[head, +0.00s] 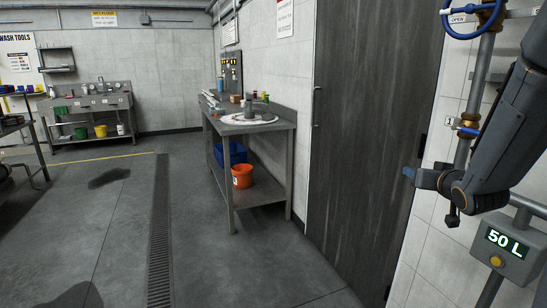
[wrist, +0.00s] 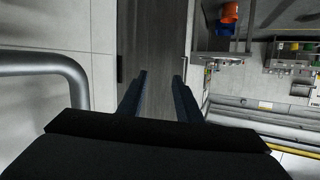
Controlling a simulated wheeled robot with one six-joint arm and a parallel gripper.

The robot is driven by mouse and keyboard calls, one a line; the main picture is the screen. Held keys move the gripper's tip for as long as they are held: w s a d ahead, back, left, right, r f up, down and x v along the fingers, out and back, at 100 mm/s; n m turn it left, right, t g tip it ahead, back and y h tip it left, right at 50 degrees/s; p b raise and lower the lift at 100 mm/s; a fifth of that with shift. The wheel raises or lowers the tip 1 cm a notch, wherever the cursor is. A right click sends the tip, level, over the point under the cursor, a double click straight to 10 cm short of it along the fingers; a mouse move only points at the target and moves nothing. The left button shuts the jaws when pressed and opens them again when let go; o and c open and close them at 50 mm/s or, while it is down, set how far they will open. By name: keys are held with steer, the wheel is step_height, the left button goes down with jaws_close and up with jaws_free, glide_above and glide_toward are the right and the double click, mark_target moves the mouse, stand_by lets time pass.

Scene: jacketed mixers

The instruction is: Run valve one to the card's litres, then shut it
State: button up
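At the right of the head view a vertical pipe carries a blue ring-shaped handwheel (head: 487,28) beside a small tag reading OPEN (head: 458,19). Lower on it is a brass fitting (head: 467,128) with a small tag, partly hidden by my arm. A grey box with a lit display (head: 506,243) reads 50 L and has a yellow button (head: 497,261). No valve number or litre card is legible. My gripper (head: 408,173) is left of the pipe, above and left of the box, touching neither. In the wrist view its fingers (wrist: 160,78) are apart with nothing between them.
A tall dark door (head: 370,120) stands left of the pipe. A steel bench (head: 262,125) holds a round white plate, with an orange bucket (head: 242,176) below. A sink (head: 92,98) stands at the back. The grey floor (head: 110,230) is mostly clear, with a drain grate (head: 160,230).

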steer(key=s+a+f+g, duration=0.7)
steer(key=s+a+f, duration=0.35)
steer(key=a, duration=0.35)
steer(key=s+a+f+n+g, duration=0.1)
steer(key=s+a+f+g, duration=0.1)
steer(key=s, duration=0.7)
steer(key=s+a+f+n+g+y, duration=0.1)
steer(key=s+a+g, duration=0.4)
steer(key=s, duration=0.5)
steer(key=shift+a+f+y, duration=0.3)
steer(key=shift+a+f, duration=0.3)
steer(key=shift+a, duration=0.45)
